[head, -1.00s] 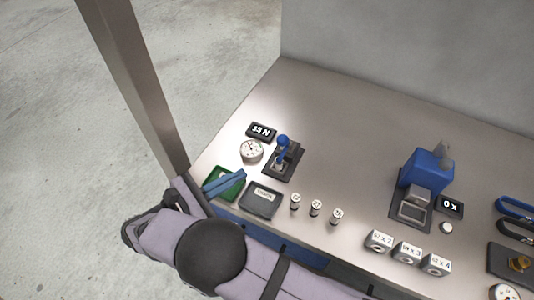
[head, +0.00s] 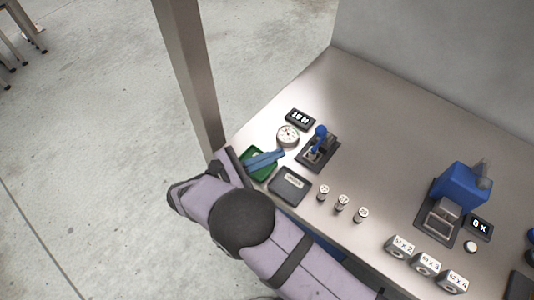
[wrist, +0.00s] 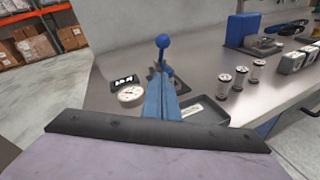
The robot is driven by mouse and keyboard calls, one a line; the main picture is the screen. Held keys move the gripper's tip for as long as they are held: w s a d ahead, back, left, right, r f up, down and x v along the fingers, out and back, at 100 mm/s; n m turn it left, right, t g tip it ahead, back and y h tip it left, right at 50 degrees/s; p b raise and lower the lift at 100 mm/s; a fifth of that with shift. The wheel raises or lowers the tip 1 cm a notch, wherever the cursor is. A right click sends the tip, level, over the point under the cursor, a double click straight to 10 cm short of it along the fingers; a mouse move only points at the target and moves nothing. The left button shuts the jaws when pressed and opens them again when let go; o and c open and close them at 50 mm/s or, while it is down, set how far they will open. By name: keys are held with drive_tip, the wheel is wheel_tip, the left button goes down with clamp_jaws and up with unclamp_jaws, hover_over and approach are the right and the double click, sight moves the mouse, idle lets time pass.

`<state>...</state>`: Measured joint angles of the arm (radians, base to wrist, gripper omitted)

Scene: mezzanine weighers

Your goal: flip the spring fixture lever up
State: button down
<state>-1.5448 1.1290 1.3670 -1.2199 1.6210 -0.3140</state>
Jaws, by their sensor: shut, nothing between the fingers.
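The spring fixture (head: 318,152) stands on the bench on a dark base plate. Its blue lever (head: 320,132) with a round knob points upward in the head view. In the wrist view the blue lever knob (wrist: 162,41) stands just beyond my fingertips. My gripper (head: 268,158) has blue fingers, shut and empty, over the green tray and pointing at the fixture from its left. It also shows in the wrist view (wrist: 161,84), where its fingers hide much of the fixture's base. I cannot tell whether the fingertips touch the lever.
A round dial (head: 288,135) and a black display (head: 300,119) stand behind my fingers. Several small weights (head: 342,202) stand to the right, then a blue press (head: 465,188). The bench middle is clear.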

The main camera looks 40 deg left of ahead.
drive_tip(key=w+d+r+p, duration=0.1)
drive_tip(key=w+d+p, duration=0.3)
drive_tip(key=w, duration=0.4)
drive_tip(key=shift+w+r+p, duration=0.15)
drive_tip(key=shift+w+p, duration=0.05)
drive_tip(key=shift+p, duration=0.45)
drive_tip(key=shift+a+r, duration=0.1)
drive_tip(key=w+r+n+g+y+b, duration=0.1)
drive_tip(key=w+r, duration=0.4)
drive_tip(key=w, duration=0.7)
drive_tip(key=shift+w+g+b, duration=0.2)
drive_tip(key=shift+g+b, duration=0.4)
drive_tip(key=shift+g, duration=0.8)
